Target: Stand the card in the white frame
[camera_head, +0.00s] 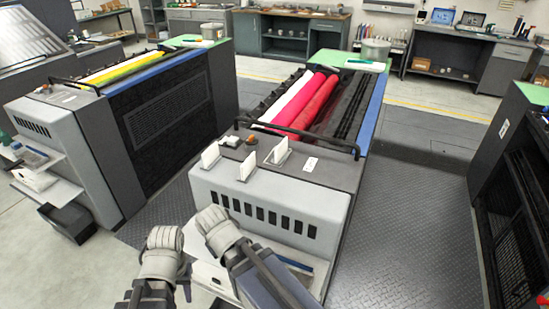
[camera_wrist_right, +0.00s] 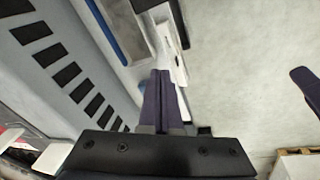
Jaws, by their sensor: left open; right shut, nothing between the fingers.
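Several small white upright pieces stand on the grey press top (camera_head: 325,178) in the head view: a left plate (camera_head: 210,156), a middle plate (camera_head: 247,165) and a right piece (camera_head: 281,151). I cannot tell which is the card or the white frame. In the right wrist view a pale flat piece (camera_wrist_right: 173,48) lies along the shelf beyond the fingertips. My right gripper (camera_wrist_right: 161,74) is shut and empty, in front of the slotted press face; the head view hides its fingers behind my arm. My left gripper (camera_head: 160,287) is open, low in front of the press, its fingers unclear.
A shelf with a blue-edged tray (camera_head: 299,266) juts from the press front below my arms. An orange button (camera_head: 251,140) and a small label (camera_head: 311,164) sit on the press top. Another press (camera_head: 165,115) stands left. Floor (camera_head: 420,240) is clear to the right.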

